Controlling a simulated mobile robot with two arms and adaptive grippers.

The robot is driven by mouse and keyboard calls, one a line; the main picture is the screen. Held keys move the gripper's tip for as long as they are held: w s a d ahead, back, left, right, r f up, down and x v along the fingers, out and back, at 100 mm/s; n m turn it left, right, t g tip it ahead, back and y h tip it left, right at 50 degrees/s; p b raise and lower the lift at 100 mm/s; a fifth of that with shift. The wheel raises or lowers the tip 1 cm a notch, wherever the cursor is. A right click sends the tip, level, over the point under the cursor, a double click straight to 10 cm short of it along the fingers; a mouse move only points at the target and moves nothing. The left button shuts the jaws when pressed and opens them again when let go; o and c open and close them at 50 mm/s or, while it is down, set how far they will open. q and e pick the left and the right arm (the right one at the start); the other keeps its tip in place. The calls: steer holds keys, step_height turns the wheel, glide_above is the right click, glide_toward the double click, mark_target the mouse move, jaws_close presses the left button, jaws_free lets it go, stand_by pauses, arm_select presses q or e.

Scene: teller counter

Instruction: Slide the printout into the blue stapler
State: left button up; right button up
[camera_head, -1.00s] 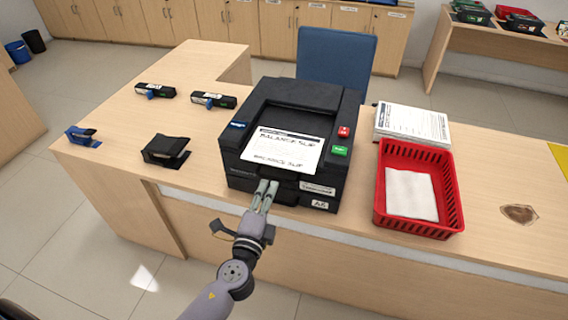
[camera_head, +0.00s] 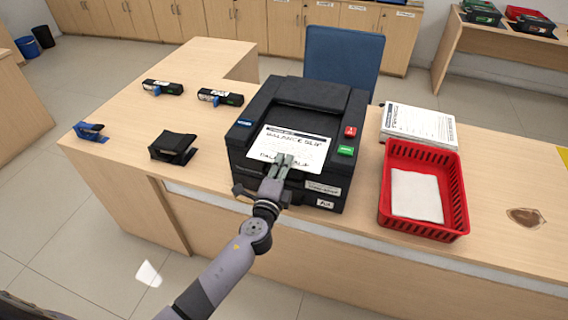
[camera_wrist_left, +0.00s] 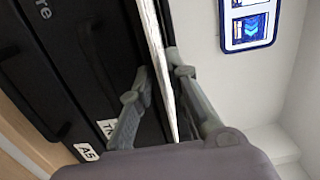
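The printout (camera_head: 290,146), a white sheet headed "BALANCE SLIP", lies on top of the black printer (camera_head: 318,122), its lower part overlapped by my left gripper. My left gripper (camera_head: 285,161) is at the sheet's front edge. In the left wrist view the sheet (camera_wrist_left: 162,60) shows edge-on between the two fingers of the gripper (camera_wrist_left: 160,95), which stand apart with gaps on both sides. The blue stapler (camera_head: 89,130) sits at the far left end of the counter. My right gripper is out of view.
A black stapler (camera_head: 173,147) stands between the blue stapler and the printer. Two black devices with blue parts (camera_head: 162,87) (camera_head: 220,97) lie behind. A red basket (camera_head: 451,202) with white paper and a paper stack (camera_head: 418,122) are right of the printer.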

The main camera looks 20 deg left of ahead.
arm_select(q)
jaws_close()
stand_by(0.5)
stand_by(0.5)
step_height(320, 180, up, 3)
steer(key=p, duration=0.2)
steer(key=shift+f+p, duration=0.1)
steer(key=shift+p, duration=0.2)
steer(key=shift+f, duration=0.15)
steer(key=s+r+p, duration=0.1)
steer(key=s+r, duration=0.1)
steer(key=s, duration=0.5)
steer(key=s+r+p, duration=0.1)
steer(key=s+r, duration=0.2)
steer(key=s, duration=0.4)
steer(key=shift+d, duration=0.15)
